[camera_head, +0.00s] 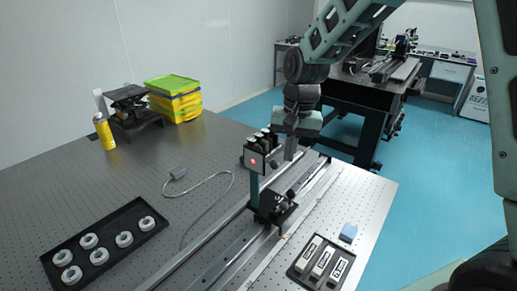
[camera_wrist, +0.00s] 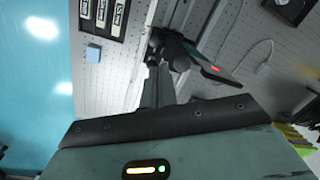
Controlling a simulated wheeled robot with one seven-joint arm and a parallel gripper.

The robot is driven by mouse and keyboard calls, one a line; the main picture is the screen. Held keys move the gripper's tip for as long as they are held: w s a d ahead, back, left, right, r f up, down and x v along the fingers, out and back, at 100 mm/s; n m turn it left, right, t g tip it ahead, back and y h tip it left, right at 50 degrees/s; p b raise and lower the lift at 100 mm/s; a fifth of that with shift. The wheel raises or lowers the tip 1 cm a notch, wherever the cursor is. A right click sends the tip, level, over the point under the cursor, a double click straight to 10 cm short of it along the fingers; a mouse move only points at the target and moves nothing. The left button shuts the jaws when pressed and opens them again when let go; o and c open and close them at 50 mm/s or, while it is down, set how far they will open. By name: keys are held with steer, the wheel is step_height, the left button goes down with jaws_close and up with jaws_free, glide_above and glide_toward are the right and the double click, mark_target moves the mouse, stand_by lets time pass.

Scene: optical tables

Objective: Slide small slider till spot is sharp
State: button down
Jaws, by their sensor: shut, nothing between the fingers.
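A dark upright screen (camera_head: 254,161) with a red spot on it stands on a post above a black carriage (camera_head: 272,207) on the long rail (camera_head: 213,252). The spot looks like a small round red patch; its sharpness is too small to judge. In the wrist view the red spot (camera_wrist: 215,69) shows on a tilted dark plate. My gripper (camera_head: 290,153) is shut and empty, pointing down just right of the screen, above the rail. It also shows in the wrist view (camera_wrist: 155,85). I cannot tell if it touches anything. Small parts on the rail behind it are partly hidden.
A black tray (camera_head: 106,262) with several white rings lies front left. A labelled block tray (camera_head: 296,266) and a blue block (camera_head: 348,233) lie at the right.

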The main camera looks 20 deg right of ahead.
steer(key=w+f+m+g+y, duration=0.1)
steer(key=w+f+m+g, duration=0.15)
steer(key=w+m, duration=0.65)
steer(key=shift+a+f+n+t+p, duration=0.1)
steer(key=shift+a+f+n+p, duration=0.3)
steer(key=shift+a+f+p, duration=0.95)
steer(key=shift+a+f+n+t+p, duration=0.15)
steer(key=shift+f+n+p, duration=0.5)
steer(key=shift+f, duration=1.45)
steer(key=shift+a+f+n+t+p, duration=0.15)
steer(key=shift+a+f+p, duration=0.6)
steer(key=shift+f+p, duration=0.8)
steer(key=shift+f, duration=0.15)
steer(key=shift+s+a, duration=0.1)
